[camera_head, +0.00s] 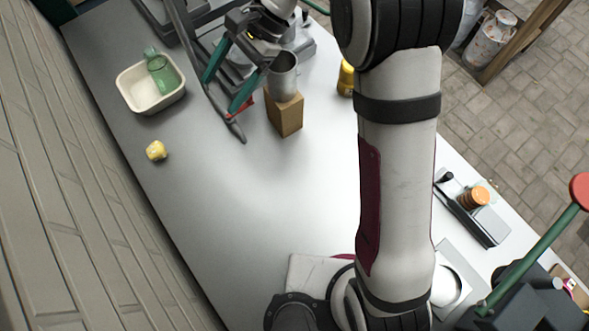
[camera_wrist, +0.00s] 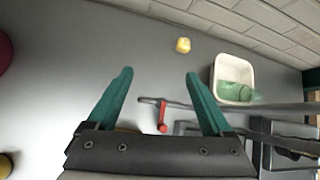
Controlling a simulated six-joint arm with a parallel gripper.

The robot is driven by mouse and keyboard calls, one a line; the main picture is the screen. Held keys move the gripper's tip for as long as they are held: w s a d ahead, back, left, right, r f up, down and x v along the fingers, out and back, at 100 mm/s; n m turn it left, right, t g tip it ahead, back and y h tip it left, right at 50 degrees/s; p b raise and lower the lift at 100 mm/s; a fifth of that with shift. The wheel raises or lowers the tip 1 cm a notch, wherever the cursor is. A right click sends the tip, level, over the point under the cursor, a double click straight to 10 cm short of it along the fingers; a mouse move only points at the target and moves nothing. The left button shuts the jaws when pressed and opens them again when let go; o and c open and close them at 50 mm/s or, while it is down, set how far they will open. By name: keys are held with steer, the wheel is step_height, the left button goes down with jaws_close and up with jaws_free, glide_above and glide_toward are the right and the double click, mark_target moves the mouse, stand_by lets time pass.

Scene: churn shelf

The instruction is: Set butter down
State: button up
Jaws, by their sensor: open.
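A small yellow lump with a pale patch, which may be the butter (camera_head: 155,150), rests on the grey counter near the wall. It also shows in the wrist view (camera_wrist: 183,45), beyond the fingertips. My gripper (camera_head: 219,98) has two green fingers spread wide with nothing held between them. In the wrist view my gripper (camera_wrist: 160,73) is open, with bare counter between its tips. The yellow lump is apart from both fingers.
A cream tub (camera_head: 127,98) holding a green bottle (camera_head: 160,72) stands at the back left. A metal cup (camera_head: 283,78) stands at a brown block (camera_head: 286,117) beside my gripper. A dark rail with a red part (camera_wrist: 162,118) lies near the fingers. The middle counter is clear.

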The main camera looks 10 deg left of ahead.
steer(key=s+d+r+t+h, duration=0.15)
steer(key=s+d+r, duration=0.25)
steer(key=d, duration=0.4)
steer(key=s+d+f+n+t+h, duration=0.1)
steer(key=s+d+t+h, duration=0.2)
steer(key=s+d, duration=1.2)
steer(key=shift+s+d+f+n, duration=0.3)
steer(key=shift+s+d+f, duration=0.05)
steer(key=shift+d, duration=0.15)
steer(key=shift+t+h, duration=0.25)
